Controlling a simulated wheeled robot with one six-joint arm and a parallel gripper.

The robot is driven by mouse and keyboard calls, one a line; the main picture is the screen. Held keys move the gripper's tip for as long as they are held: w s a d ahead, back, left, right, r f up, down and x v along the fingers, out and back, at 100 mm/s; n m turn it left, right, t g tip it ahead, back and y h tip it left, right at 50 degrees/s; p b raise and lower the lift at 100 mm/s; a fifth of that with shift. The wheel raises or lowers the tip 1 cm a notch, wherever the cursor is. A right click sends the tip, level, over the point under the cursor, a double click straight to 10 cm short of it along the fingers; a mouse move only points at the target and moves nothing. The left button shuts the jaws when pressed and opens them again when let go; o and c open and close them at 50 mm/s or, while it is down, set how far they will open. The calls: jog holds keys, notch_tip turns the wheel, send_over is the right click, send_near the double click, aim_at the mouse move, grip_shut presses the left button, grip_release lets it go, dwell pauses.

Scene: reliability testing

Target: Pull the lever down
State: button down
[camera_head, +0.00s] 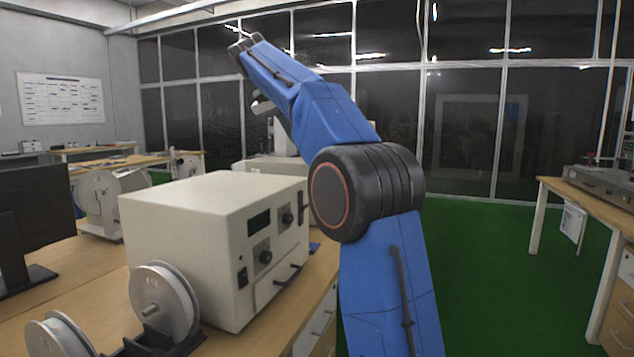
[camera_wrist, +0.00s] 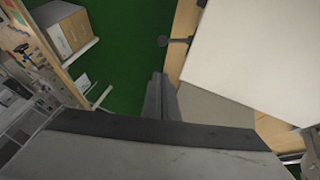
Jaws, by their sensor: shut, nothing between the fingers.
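A cream box-shaped machine (camera_head: 215,235) stands on the wooden bench, with knobs and dark handles on its front panel. In the wrist view its pale top (camera_wrist: 260,50) fills the upper right. A dark lever-like part with a rounded end (camera_wrist: 176,41) sticks out from its edge there; I cannot tell for sure which panel part it is. My gripper (camera_wrist: 160,80) is shut and empty, with its fingertips below and apart from that part in the picture. In the head view my blue arm rises in front of the machine's right side, and the fingers cannot be made out.
Metal reels (camera_head: 162,303) stand on the bench at the front left, beside a dark monitor (camera_head: 35,215). Another bench (camera_head: 590,205) with equipment is at the right. Green floor (camera_head: 490,270) lies open between the benches. Glass panels close off the back.

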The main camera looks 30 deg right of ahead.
jog(key=x, duration=1)
jog(key=shift+s, duration=0.1)
jog(key=shift+s+a+f, duration=0.1)
jog(key=shift+s+f, duration=0.15)
jog(key=shift+f, duration=0.25)
jog(key=shift+s+a+f, duration=0.1)
jog(key=shift+s+f, duration=0.1)
jog(key=shift+f, duration=0.3)
jog(key=shift+s+f, duration=0.35)
jog(key=shift+f, duration=0.5)
jog(key=shift+s+d, duration=0.1)
jog(key=shift+d, duration=0.05)
